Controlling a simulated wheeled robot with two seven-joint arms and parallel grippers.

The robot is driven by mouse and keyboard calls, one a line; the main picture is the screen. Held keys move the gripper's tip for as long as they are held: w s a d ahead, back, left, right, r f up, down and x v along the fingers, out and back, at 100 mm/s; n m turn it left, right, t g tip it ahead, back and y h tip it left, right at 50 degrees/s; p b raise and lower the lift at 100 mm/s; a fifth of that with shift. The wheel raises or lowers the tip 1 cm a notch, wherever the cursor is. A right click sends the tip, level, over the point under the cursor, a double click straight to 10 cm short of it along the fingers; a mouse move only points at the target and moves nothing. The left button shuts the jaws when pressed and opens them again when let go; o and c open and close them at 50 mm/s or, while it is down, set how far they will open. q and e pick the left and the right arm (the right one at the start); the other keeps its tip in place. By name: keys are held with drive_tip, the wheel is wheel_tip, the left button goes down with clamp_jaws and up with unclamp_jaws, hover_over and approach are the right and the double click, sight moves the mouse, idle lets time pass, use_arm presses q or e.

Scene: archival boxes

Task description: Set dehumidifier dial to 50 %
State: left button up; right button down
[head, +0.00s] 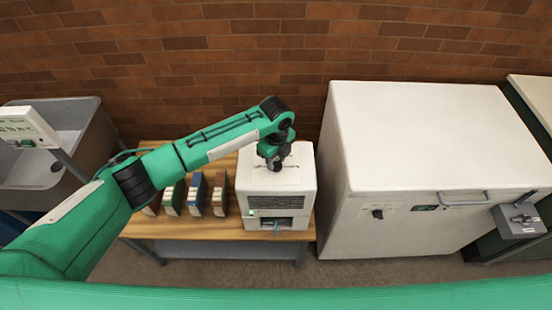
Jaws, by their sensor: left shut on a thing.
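The white dehumidifier (290,176) stands on the wooden table, with a dark grille and a small green spot on its front. Faint markings show on its top around the place where my left gripper (275,166) points down. My left gripper is shut on the dial, which is mostly hidden beneath the fingers. I cannot read the dial's setting. My right gripper is not in view.
Several upright archival boxes (196,195) stand on the wooden table (170,228), left of the dehumidifier. A large white chest (415,140) is close on the right. A grey sink (75,125) is at the left. A brick wall is behind.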

sight(276, 161)
use_arm(q)
drive_tip(key=shift+r, duration=0.15)
drive_tip(key=o, duration=1)
wheel_tip(276, 161, up, 14)
drive_tip(key=b, duration=0.3)
drive_tip(key=shift+b, duration=0.4)
drive_tip(key=shift+f, duration=0.2)
